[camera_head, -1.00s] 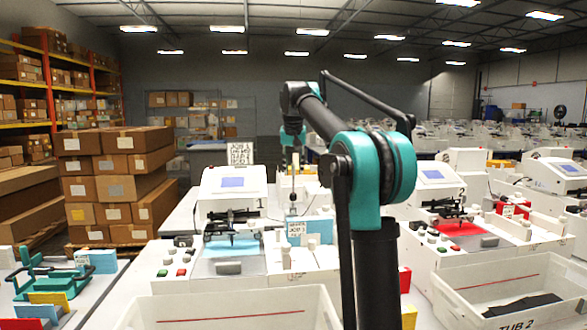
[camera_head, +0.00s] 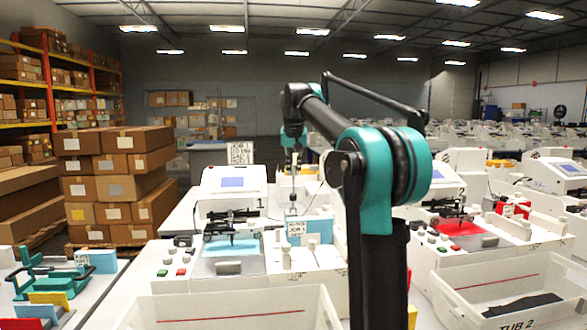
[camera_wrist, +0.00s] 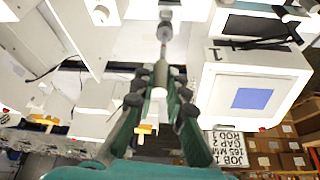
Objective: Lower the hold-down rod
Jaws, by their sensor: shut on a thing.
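My gripper (camera_wrist: 160,78) reaches in among the white machines, and its dark fingers are shut on a pale cylindrical piece (camera_wrist: 160,74), which I take to be the hold-down rod's grip. In the head view my gripper (camera_head: 292,148) is small and far off, beside plotter 1 (camera_head: 232,183). A thin upright rod (camera_head: 292,193) shows below it. The rod's lower end is too small to make out. Plotter 1 has a blue sheet (camera_head: 238,247) on its bed.
A white tub (camera_head: 235,301) is in front. Plotter 2 (camera_head: 435,190) with a red sheet (camera_head: 460,229) is at right. A green stand (camera_head: 45,272) sits at far left.

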